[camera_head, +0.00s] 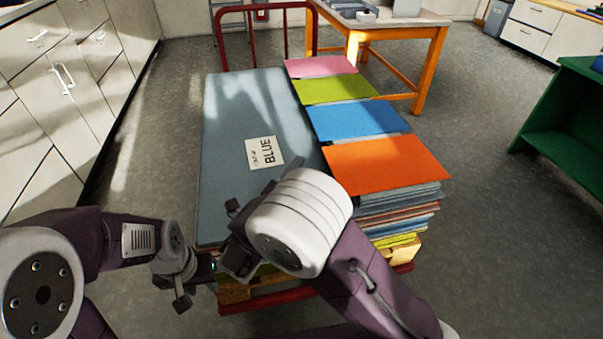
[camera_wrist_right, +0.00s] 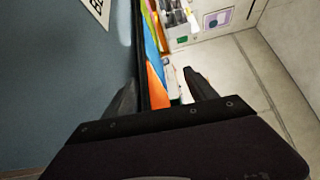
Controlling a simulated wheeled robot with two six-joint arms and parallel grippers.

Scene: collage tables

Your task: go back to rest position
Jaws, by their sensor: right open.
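My left gripper (camera_head: 190,288) is at the lower left in the head view, beside the near left corner of the stacked cart. Its fingers are small and dark, and their gap is not clear. My right gripper (camera_head: 233,228) is partly hidden behind its white wrist, over the near part of the large blue-grey board (camera_head: 228,120). In the right wrist view, the right gripper (camera_wrist_right: 160,88) has its two dark fingers apart, with nothing seen held between them. The board fills the left side of that view.
Orange (camera_head: 385,165), blue (camera_head: 358,119), green (camera_head: 333,89) and pink (camera_head: 320,66) sheets lie along the board's right side. A red-framed cart (camera_head: 268,298) carries the stack. White cabinets (camera_head: 60,80) stand left, an orange-legged table (camera_head: 425,70) behind, a green shelf (camera_head: 560,120) right. Floor is free on the right.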

